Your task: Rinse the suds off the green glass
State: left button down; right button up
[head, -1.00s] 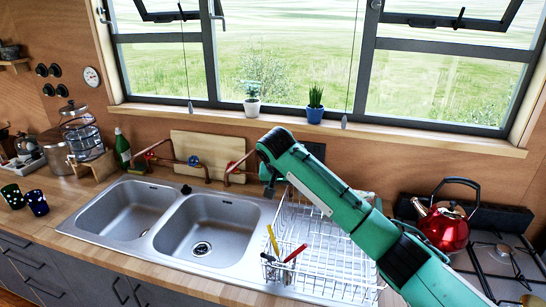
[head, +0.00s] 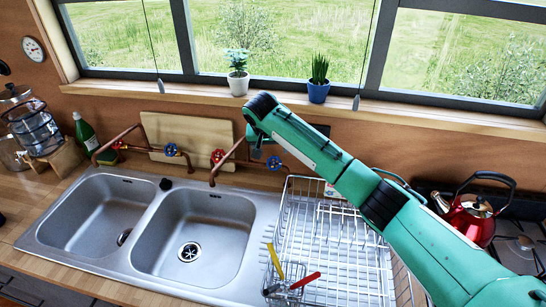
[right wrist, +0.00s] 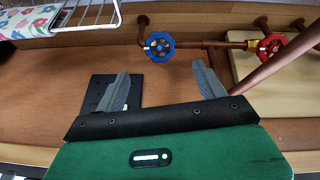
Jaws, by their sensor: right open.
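I see no green glass in these views. The steel double sink has a left basin (head: 97,212) and a right basin (head: 215,225), both empty. Copper taps with a red valve wheel (head: 217,157) and a blue wheel (head: 274,163) stand behind the right basin. My right gripper (right wrist: 160,85) is open and empty, close to the back wall. In the right wrist view, the blue wheel (right wrist: 159,46) lies beyond the gap between the fingers, apart from them; the red wheel (right wrist: 271,46) is to the right. In the head view, my arm mostly hides the gripper. My left gripper is out of view.
A white wire dish rack (head: 335,262) with red and yellow utensils stands right of the sink, partly under my right arm. A red kettle (head: 470,215) sits at the right. A green bottle (head: 86,135) and a cutting board (head: 187,138) are at the back. Potted plants line the sill.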

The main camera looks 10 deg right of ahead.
aim_at(274, 162)
jog(key=p+x, duration=0.1)
jog(key=x, duration=0.6)
jog(key=shift+w+d+f+p, duration=0.1)
jog(key=shift+w+f+p, duration=0.2)
jog(key=shift+p, duration=0.1)
jog(key=shift+f, duration=0.3)
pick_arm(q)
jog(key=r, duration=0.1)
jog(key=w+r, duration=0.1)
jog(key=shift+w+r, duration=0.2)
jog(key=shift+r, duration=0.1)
pick_arm(e)
jog(key=shift+w+d+f, duration=0.1)
jog(key=shift+w+f, duration=0.05)
jog(key=shift+f, duration=0.2)
jog(key=c, duration=1)
